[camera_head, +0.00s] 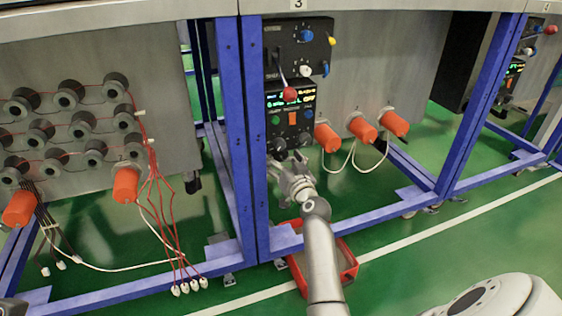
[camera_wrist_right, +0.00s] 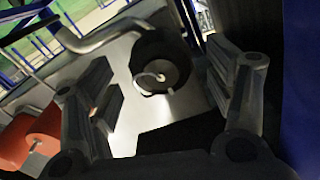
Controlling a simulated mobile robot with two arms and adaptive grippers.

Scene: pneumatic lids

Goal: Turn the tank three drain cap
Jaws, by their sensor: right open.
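The frame under the label 3 (camera_head: 297,4) carries a grey tank panel (camera_head: 365,75) with a black control box. My right gripper (camera_head: 292,165) is just below the control box, beside the blue post. In the right wrist view its fingers (camera_wrist_right: 168,105) stand apart, with nothing between them. A black round cap-like part (camera_wrist_right: 160,62) with a pale loop at its centre sits ahead, beyond the fingertips. I cannot tell for sure that it is the drain cap. In the head view the gripper and control box leave that spot unclear. My left gripper is not in view.
Orange caps (camera_head: 362,129) with white cords hang right of the gripper; one orange part (camera_wrist_right: 32,138) shows left in the wrist view. A blue post (camera_head: 256,130) stands close on the left. A red tray (camera_head: 348,262) lies on the floor below my arm.

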